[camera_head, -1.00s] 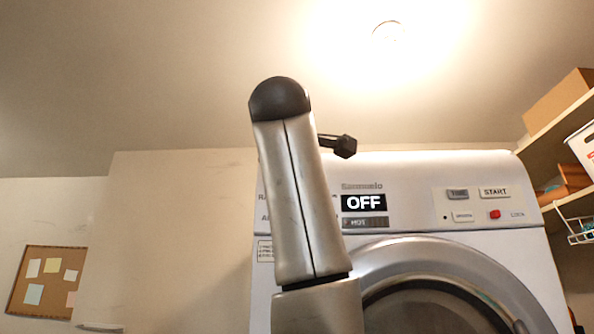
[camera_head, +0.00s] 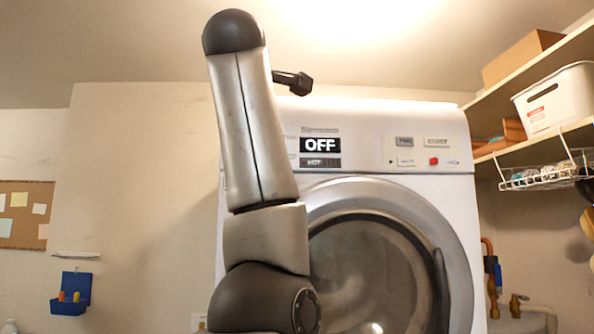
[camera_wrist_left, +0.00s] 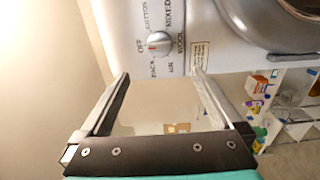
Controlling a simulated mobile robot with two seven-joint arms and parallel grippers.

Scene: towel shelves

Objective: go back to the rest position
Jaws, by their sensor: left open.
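My left gripper (camera_wrist_left: 160,74) shows in the left wrist view with its two dark fingers spread apart and nothing between them. A white washing machine body and its dial (camera_wrist_left: 159,43) lie beyond the fingertips. In the head view my left arm stands raised in front of the left side of the washing machine (camera_head: 380,125), hiding part of its panel and door. The machine's display (camera_head: 319,145) reads OFF, and its round door (camera_head: 365,270) looks closed. My right gripper is not in view.
Shelves at the right hold a cardboard box (camera_head: 520,57), a white bin (camera_head: 555,97) and a wire basket (camera_head: 545,177). Pipes (camera_head: 515,305) run below them. A corkboard (camera_head: 25,213) and a blue holder (camera_head: 71,293) are on the left wall. The space left of the arm looks open.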

